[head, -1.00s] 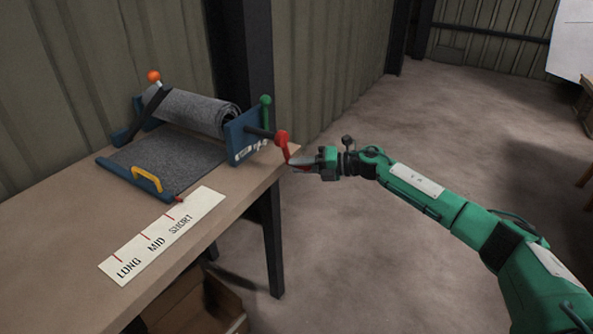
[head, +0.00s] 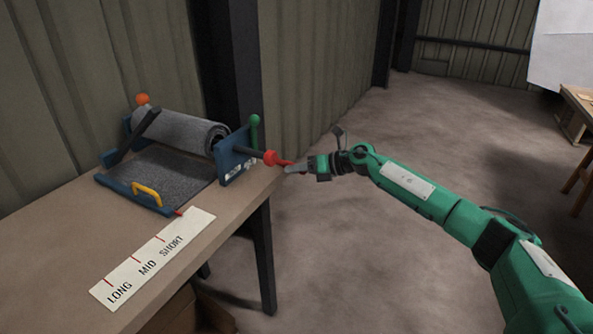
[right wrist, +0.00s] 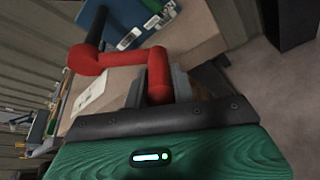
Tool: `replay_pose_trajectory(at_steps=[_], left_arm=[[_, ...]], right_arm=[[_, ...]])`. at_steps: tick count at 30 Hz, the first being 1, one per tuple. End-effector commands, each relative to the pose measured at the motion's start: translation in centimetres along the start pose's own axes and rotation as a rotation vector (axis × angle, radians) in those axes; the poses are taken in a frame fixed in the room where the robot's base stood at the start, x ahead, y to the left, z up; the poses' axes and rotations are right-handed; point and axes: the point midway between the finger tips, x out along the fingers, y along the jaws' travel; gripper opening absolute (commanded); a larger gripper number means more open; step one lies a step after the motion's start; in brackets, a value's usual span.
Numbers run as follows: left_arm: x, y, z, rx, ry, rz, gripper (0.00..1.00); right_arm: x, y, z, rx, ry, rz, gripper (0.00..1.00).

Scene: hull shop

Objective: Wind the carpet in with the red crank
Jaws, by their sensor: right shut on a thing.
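The red crank (head: 272,158) sits on the right end of a dark shaft beside the blue roller frame (head: 233,158). My right gripper (head: 293,168) is shut on its handle, which points right in the head view. In the right wrist view the crank (right wrist: 92,60) bends down between the fingers of the gripper (right wrist: 158,100). The grey carpet is partly wound on a roll (head: 180,130), and its flat part (head: 160,172) lies on the bench. A yellow handle (head: 147,194) is at its front edge. My left gripper is out of view.
A white scale strip (head: 155,258) marked LONG, MID, SHORT lies on the bench (head: 60,240) in front of the carpet. A green-knobbed lever (head: 254,122) and an orange-knobbed lever (head: 143,99) stand at the frame. Open floor lies right of the bench.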

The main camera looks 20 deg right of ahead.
Motion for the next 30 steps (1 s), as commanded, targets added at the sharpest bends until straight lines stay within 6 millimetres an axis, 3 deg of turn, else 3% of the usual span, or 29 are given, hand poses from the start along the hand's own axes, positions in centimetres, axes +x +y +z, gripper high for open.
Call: replay_pose_trajectory(at_steps=[10,11,13,23,30], left_arm=[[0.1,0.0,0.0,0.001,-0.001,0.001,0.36],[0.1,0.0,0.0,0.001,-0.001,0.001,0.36],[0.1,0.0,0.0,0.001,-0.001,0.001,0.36],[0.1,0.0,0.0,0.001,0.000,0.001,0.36],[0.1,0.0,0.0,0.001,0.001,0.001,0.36]], right_arm=[[-0.1,-0.1,0.2,-0.003,-0.003,-0.003,0.00],[-0.1,-0.1,0.2,-0.003,-0.003,-0.003,0.29],[-0.1,0.0,0.2,-0.003,-0.003,-0.002,0.43],[-0.2,0.0,0.1,-0.002,-0.002,-0.001,0.44],[-3.6,-0.1,0.0,-0.002,-0.001,-0.004,0.44]])
